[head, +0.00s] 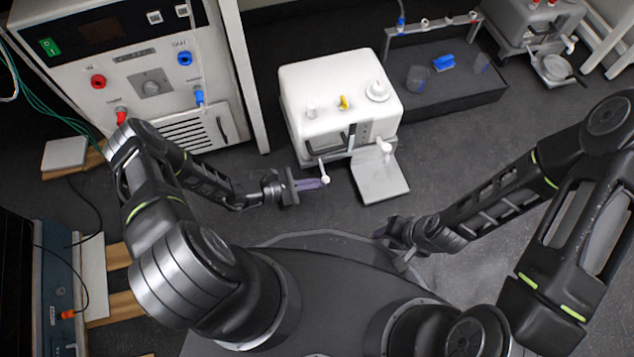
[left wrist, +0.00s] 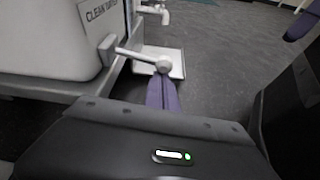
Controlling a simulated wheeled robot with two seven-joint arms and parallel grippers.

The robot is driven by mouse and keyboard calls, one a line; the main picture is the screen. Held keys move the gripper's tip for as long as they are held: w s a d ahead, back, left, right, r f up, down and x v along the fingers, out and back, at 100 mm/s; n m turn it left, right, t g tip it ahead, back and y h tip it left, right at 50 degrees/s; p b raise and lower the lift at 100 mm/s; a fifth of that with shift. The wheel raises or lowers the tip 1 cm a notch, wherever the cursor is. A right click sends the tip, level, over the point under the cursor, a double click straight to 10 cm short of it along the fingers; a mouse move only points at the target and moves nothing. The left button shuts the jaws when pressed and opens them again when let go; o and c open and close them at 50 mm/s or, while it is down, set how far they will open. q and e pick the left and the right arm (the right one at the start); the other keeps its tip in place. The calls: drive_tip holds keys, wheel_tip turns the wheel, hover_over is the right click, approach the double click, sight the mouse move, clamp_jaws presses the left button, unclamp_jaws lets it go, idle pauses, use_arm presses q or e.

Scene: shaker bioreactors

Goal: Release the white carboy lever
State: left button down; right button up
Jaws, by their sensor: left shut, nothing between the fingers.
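The white carboy (head: 335,90) stands on the floor in the upper middle of the head view, with a yellow knob on top. Its white lever (head: 321,172) sticks out low at its front left. In the left wrist view the lever (left wrist: 133,55) ends in a round knob just beyond my fingertips. My left gripper (head: 325,182) is shut and empty, its purple fingers (left wrist: 163,92) together at the lever's knob; I cannot tell whether they touch it. My right gripper (head: 382,234) is low in the middle, apart from the carboy; its fingers are too unclear to read.
A white tray (head: 385,188) sits in front of the carboy under a white spout (head: 385,148). A dark bin (head: 470,92) stands to the right. A large machine with coloured ports (head: 130,65) stands at left. Grey floor is open right of the tray.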

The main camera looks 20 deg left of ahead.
sight(326, 181)
use_arm(q)
drive_tip(key=r+n, duration=0.1)
drive_tip(key=r+n+g+h, duration=0.1)
drive_tip(key=r+n+g, duration=0.1)
drive_tip(key=shift+s+d+r+n, duration=0.15)
drive_tip(key=shift+s+d+n, duration=0.05)
drive_tip(key=shift+s+n, duration=0.1)
drive_tip(key=shift+r, duration=0.3)
